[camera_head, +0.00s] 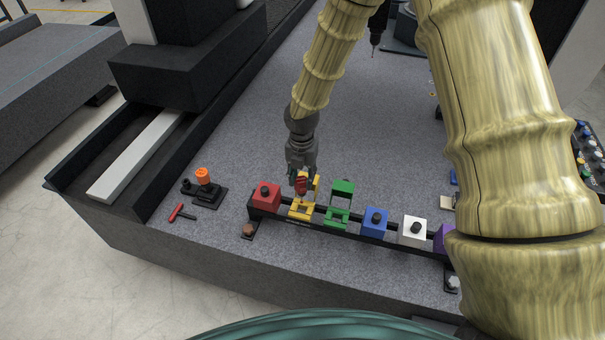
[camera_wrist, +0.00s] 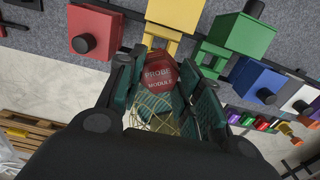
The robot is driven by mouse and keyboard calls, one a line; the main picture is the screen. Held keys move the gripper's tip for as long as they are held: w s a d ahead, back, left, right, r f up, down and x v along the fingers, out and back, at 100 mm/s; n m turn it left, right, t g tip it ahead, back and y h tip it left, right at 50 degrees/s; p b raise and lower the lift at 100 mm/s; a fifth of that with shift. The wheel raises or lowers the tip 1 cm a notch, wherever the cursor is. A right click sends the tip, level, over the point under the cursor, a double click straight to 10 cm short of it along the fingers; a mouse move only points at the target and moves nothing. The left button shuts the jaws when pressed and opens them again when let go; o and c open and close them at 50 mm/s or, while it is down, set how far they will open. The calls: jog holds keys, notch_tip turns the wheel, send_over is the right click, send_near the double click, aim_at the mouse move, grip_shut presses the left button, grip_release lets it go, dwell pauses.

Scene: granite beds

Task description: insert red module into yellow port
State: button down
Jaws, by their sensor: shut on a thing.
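The red module (camera_wrist: 158,71), lettered "PROBE MODULE", is held between the teal fingers of my gripper (camera_wrist: 157,80) in the wrist view. In the head view my gripper (camera_head: 301,178) points down at the rack, with the red module (camera_head: 300,186) at its tip. The yellow port (camera_head: 301,209) is directly below the module, with its open lower frame showing. In the wrist view the yellow port (camera_wrist: 177,12) lies just beyond the module. My gripper partly hides the port's upper part. I cannot tell whether module and port touch.
A red block (camera_head: 265,194) with a dark knob stands left of the yellow port. A green port (camera_head: 338,218), a blue block (camera_head: 374,224) and a white block (camera_head: 413,232) stand to the right. An orange-topped fixture (camera_head: 204,186) and red-handled tool (camera_head: 177,212) lie farther left.

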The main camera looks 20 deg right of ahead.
aim_at(302, 202)
jog(key=shift+f+b, duration=2.1)
jog(key=shift+f, duration=2.75)
jog(key=c, duration=0.9)
grip_release()
jog(key=shift+r+p, duration=2.45)
jog(key=shift+r, duration=0.5)
jog(key=shift+s, duration=0.1)
